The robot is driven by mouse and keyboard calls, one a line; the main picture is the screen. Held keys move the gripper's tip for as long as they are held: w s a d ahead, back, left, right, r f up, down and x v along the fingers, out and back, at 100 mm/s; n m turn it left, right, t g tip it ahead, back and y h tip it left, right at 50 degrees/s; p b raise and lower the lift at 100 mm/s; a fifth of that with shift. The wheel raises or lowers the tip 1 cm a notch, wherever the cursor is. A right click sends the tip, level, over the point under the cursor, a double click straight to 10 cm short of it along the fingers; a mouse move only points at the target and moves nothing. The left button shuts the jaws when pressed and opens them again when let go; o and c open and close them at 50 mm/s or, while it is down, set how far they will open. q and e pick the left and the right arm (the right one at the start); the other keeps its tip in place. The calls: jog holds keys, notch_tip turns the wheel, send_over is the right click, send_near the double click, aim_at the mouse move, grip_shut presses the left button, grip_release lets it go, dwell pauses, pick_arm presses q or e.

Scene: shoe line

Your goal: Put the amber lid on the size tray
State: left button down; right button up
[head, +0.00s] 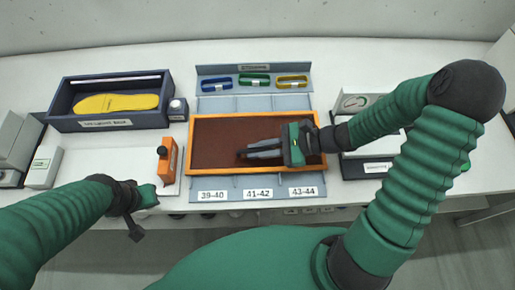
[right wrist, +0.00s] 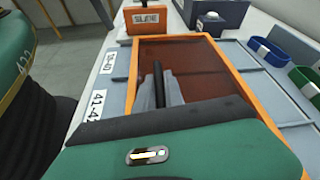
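The amber lid (head: 215,128), an orange frame around a see-through brown panel, lies flat over the middle of the blue-grey size tray (head: 228,182). The lid also shows in the right wrist view (right wrist: 215,62). I cannot tell whether it rests on the tray or hangs just above it. My right gripper (head: 262,149) reaches over the lid from the right. Its grey fingers stand on both sides of a dark upright bar at the lid's middle, apparently its handle, and look closed on it. My left gripper (head: 138,208) is at the table's front left; its finger opening is unclear.
An orange labelled block (head: 167,160) stands close to the lid's left side. A navy bin (head: 65,122) with a yellow insole (head: 116,102) is at back left. Blue, green and yellow bands (head: 254,79) lie behind the lid.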

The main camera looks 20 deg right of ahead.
pick_arm(q)
jog(key=shift+d, duration=0.1)
pick_arm(e)
jog(key=o, duration=0.4)
jog(key=shift+d, duration=0.15)
jog(key=shift+o, duration=0.2)
